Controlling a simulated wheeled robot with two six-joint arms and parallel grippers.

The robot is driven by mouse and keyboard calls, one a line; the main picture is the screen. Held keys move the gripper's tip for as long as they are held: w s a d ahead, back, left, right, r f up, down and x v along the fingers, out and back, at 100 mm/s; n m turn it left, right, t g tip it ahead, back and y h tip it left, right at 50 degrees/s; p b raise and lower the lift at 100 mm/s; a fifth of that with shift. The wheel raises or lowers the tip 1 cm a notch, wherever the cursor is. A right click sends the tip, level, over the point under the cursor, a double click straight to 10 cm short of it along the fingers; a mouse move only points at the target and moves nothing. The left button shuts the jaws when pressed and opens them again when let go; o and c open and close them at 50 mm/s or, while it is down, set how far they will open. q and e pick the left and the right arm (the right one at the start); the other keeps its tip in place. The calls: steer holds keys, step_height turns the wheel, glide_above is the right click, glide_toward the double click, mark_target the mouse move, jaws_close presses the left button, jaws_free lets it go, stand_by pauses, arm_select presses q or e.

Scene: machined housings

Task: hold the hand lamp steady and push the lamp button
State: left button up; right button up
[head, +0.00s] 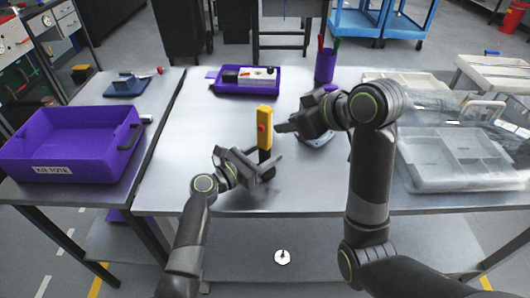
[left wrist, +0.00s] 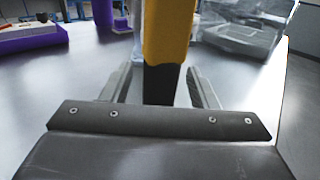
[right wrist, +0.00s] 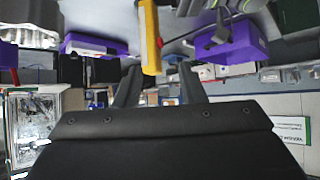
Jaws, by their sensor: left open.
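The hand lamp (head: 264,118) stands upright mid-table, with a yellow upper body, a black lower part and a red button (head: 262,128) on its side. My left gripper (head: 264,166) is open, with its fingers on either side of the black lower part. In the left wrist view the lamp (left wrist: 167,35) stands between the fingers with gaps at both sides. My right gripper (head: 281,128) is just right of the lamp at about button height, apart from it. In the right wrist view its fingers are spread and empty, and the lamp (right wrist: 149,30) is beyond them.
A purple tote (head: 60,162) stands at the left. A purple tray (head: 228,90) with a device and a purple cup (head: 325,66) with pens are at the back. Clear bins (head: 455,175) fill the right side. The table front is clear.

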arm_select(q)
steer(key=shift+w+d, duration=0.1)
steer(key=shift+c, duration=0.3)
steer(key=c, duration=1.1)
arm_select(e)
steer(key=shift+c, duration=0.5)
arm_select(q)
jaws_close()
arm_select(e)
jaws_close()
stand_by(1.8)
